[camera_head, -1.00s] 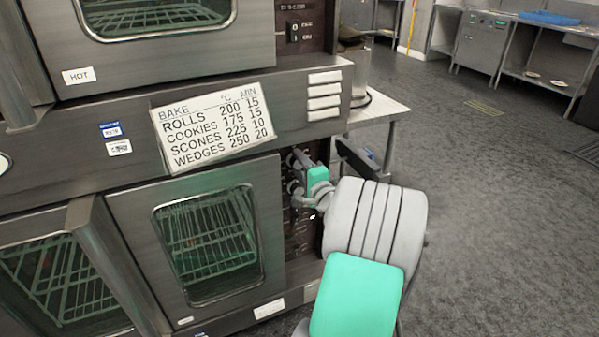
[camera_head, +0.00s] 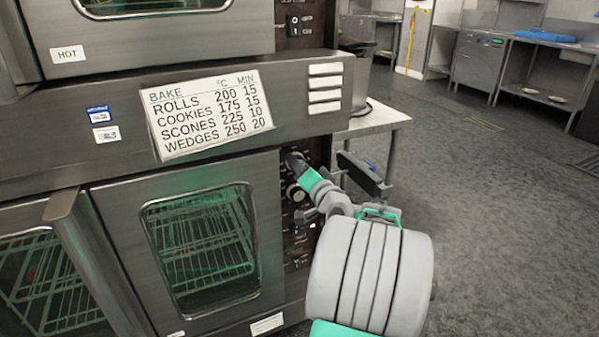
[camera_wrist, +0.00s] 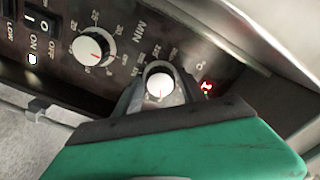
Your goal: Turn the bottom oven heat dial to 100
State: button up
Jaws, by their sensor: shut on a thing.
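The bottom oven (camera_head: 108,203) has a dark control panel (camera_head: 303,237) along its right side. In the wrist view its heat dial (camera_wrist: 159,83), a white-faced round knob beside a °C mark, sits between the two fingers of my gripper (camera_wrist: 158,100). The fingers are shut on the dial's sides. The dial's red mark points toward the bottom of the wrist picture. Numbers around it are partly covered, so I cannot read the exact setting. In the head view my gripper (camera_head: 300,167) is at the upper part of the panel, and the dial is hidden there.
A minutes dial (camera_wrist: 93,48) and an on/off switch (camera_wrist: 37,22) are on the same panel. A red light (camera_wrist: 207,88) glows beside the heat dial. A bake chart (camera_head: 208,115) is on the oven front. A white table (camera_head: 375,120) stands behind; the right floor is clear.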

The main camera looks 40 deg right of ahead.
dwell(0.4)
jog(key=o, duration=1.2)
jog(key=shift+c, duration=0.2)
jog(key=shift+s, duration=0.15)
jog(key=p+v, duration=0.1)
jog(key=v, duration=0.6)
jog(key=shift+s+a, duration=0.2)
jog(key=shift+s, duration=0.05)
